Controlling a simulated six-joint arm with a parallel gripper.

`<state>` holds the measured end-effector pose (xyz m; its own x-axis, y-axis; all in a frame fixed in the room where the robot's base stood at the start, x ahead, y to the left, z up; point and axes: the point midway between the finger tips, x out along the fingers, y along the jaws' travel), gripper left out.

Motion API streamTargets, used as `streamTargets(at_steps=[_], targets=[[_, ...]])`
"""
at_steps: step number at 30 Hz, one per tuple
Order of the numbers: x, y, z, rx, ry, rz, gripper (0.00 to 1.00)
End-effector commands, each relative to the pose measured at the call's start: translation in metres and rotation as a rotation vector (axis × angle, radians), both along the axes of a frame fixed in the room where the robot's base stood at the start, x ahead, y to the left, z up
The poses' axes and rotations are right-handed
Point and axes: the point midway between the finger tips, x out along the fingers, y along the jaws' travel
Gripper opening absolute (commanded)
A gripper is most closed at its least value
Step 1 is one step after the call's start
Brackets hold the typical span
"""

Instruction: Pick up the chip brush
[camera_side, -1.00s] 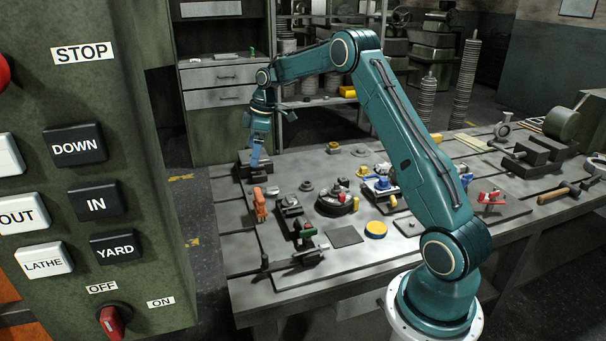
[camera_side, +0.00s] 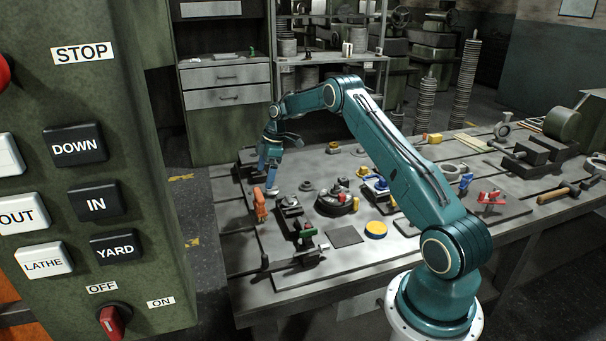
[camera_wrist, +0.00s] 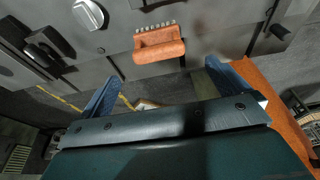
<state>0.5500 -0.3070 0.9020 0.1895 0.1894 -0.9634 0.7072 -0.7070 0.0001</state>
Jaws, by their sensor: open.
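The chip brush appears to be the orange-brown block with a row of pale tufts (camera_wrist: 160,46) in the wrist view, lying near the table edge, beyond and between my fingertips. In the side view it looks like the small orange piece (camera_side: 260,205) at the table's left end. My gripper (camera_side: 268,184) is above that end of the table, just behind the orange piece. In the wrist view its blue fingers (camera_wrist: 165,72) stand wide apart with nothing between them. The gripper is not touching the brush in the wrist view.
A silver round part (camera_wrist: 88,14) and a dark block (camera_wrist: 45,50) lie left of the brush in the wrist view. A dark cylindrical part (camera_wrist: 276,28) is to its right. Several fittings crowd the table; a dark square pad (camera_side: 345,237) and yellow disc (camera_side: 376,229) lie in front.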

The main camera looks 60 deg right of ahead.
Motion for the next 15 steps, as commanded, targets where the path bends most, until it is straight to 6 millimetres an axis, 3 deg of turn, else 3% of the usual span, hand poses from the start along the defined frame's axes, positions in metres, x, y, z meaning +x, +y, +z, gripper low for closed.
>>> streamTargets(at_steps=[9, 15], targets=[[0.008, 0.01, -0.046, 0.001, 0.003, 0.001, 1.0], [0.013, 0.013, -0.066, 0.001, 0.002, 0.001, 1.0]])
